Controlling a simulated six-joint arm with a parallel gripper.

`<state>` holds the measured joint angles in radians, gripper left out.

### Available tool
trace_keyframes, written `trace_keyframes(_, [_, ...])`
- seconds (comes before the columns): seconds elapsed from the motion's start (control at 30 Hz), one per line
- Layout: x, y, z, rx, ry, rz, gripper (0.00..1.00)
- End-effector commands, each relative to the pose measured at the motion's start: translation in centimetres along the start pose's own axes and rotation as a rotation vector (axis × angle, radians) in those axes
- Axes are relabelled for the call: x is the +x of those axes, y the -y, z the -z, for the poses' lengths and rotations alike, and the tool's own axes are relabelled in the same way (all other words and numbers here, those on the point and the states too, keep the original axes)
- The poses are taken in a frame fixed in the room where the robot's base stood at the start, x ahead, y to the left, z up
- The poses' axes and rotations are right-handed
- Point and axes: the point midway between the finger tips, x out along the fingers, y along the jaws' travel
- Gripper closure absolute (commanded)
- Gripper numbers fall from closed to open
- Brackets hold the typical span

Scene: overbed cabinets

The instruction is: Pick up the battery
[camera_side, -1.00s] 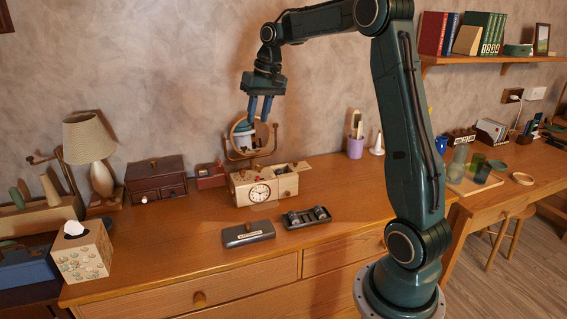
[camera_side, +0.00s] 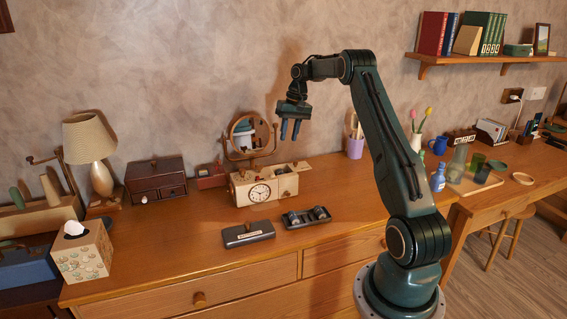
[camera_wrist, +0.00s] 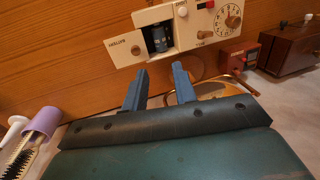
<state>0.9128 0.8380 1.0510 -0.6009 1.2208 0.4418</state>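A dark cylinder that looks like the battery (camera_wrist: 159,38) sits in the open compartment of the cream clock box (camera_wrist: 124,46) in the wrist view. In the side view the clock box (camera_side: 243,193) stands on the dresser, and I cannot make out the cylinder inside it. My gripper (camera_side: 290,137) hangs in the air above the right part of the clock box, fingers pointing down. In the wrist view my gripper (camera_wrist: 159,82) is open, with a clear gap and nothing between its fingers. It is apart from the cylinder.
A round mirror (camera_side: 231,133) stands behind the clock box. A purple cup (camera_side: 355,149) holding a brush is to its right. A dark tray (camera_side: 306,222) and a grey case (camera_side: 248,236) lie in front. The dresser top right of the tray is mostly clear.

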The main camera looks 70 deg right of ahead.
Motion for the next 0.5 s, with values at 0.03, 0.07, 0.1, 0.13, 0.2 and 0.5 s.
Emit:
trace_keyframes(0.03, [0.0, 0.0, 0.0, 0.0, 0.0, 0.0, 0.72])
trace_keyframes(0.07, [0.1, 0.0, 0.0, 0.0, 0.0, 0.0, 0.72])
trace_keyframes(0.1, [0.2, 0.1, 0.0, -0.001, 0.001, 0.0, 0.72])
trace_keyframes(0.13, [0.3, 0.1, 0.0, -0.001, 0.001, 0.001, 0.72])
trace_keyframes(0.2, [0.7, 0.1, 0.0, 0.0, 0.002, 0.001, 0.72])
trace_keyframes(0.5, [4.3, 0.1, -0.1, -0.001, 0.003, 0.001, 0.72])
